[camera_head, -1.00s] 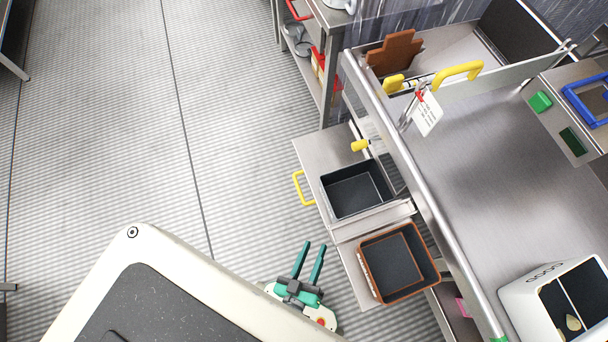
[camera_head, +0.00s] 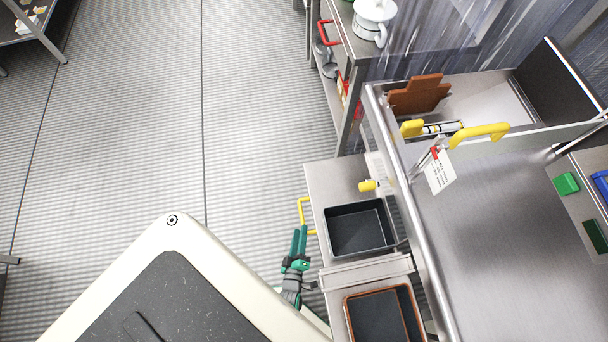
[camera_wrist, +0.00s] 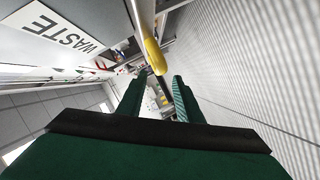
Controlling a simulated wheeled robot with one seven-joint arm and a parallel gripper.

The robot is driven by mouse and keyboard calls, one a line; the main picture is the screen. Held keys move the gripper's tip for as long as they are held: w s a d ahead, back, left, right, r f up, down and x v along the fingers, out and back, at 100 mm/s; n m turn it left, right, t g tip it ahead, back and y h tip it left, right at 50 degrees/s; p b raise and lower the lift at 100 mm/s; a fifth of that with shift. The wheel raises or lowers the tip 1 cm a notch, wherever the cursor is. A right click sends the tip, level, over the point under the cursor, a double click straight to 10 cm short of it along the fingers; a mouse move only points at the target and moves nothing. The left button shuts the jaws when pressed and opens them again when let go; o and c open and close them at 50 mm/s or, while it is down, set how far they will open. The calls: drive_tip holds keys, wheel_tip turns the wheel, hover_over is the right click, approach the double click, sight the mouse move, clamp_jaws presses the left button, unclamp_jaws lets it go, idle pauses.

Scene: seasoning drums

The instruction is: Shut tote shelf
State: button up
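The pulled-out steel shelf (camera_head: 322,178) sticks out from under the counter and holds a black tote (camera_head: 361,228). A yellow handle (camera_head: 302,211) is on its left front edge; a yellow bar, apparently this handle, shows in the wrist view (camera_wrist: 152,52). My gripper (camera_head: 299,229) is beside the handle's lower end. In the wrist view, my gripper (camera_wrist: 158,84) has its two green fingers apart and nothing clearly between them. The bar appears just ahead of the fingertips; whether they touch cannot be told.
A brown-rimmed tote (camera_head: 378,318) stands on a steel surface nearer my base, beyond a steel rail (camera_head: 366,270). A side rack (camera_head: 350,45) with a red handle stands at the back. A label reading WASTE (camera_wrist: 62,26) shows in the wrist view.

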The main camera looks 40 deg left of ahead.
sight(302, 216)
drive_tip(key=x, duration=0.8)
drive_tip(key=shift+c, duration=0.6)
clamp_jaws()
